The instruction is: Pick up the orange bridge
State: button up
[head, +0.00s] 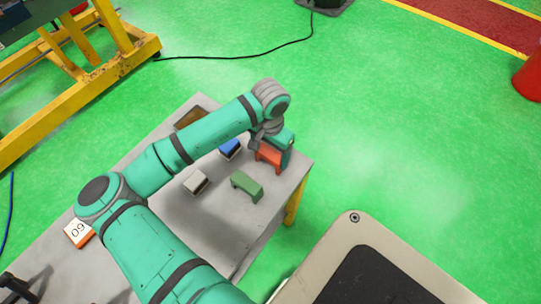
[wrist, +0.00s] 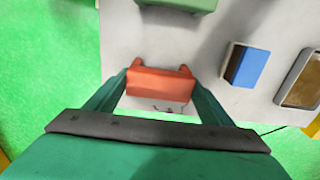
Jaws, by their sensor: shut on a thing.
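The orange bridge (wrist: 160,85) is a small block with two short legs, centred in the wrist view. It also shows in the head view (head: 268,154), near the far right side of the grey table. My gripper (wrist: 160,78) has a finger on each side of the bridge and is shut on it, across its length. In the head view, my arm's wrist and teal gripper hide part of the bridge's upper side. I cannot tell whether the bridge touches the table or is slightly above it.
A green bridge (head: 246,186), a grey block (head: 196,181) and a blue block (head: 229,148) stand nearby on the table (head: 225,221). A brown open box (wrist: 300,80) is at the right in the wrist view. A numbered block (head: 77,233) lies at left.

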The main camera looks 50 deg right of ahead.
aim_at(270, 153)
jog(key=shift+r, duration=0.45)
notch_tip(270, 153, up, 2)
jog(key=shift+r, duration=0.15)
jog(key=s+r, duration=0.4)
jog(key=r, duration=0.1)
jog(key=shift+s+d+r, duration=0.1)
jog(key=shift+s+d, duration=0.05)
jog(key=shift+s, duration=0.15)
jog(key=s+r, duration=0.4)
jog(key=s, duration=0.5)
jog(key=shift+s+r, duration=0.2)
jog(key=shift+r, duration=0.15)
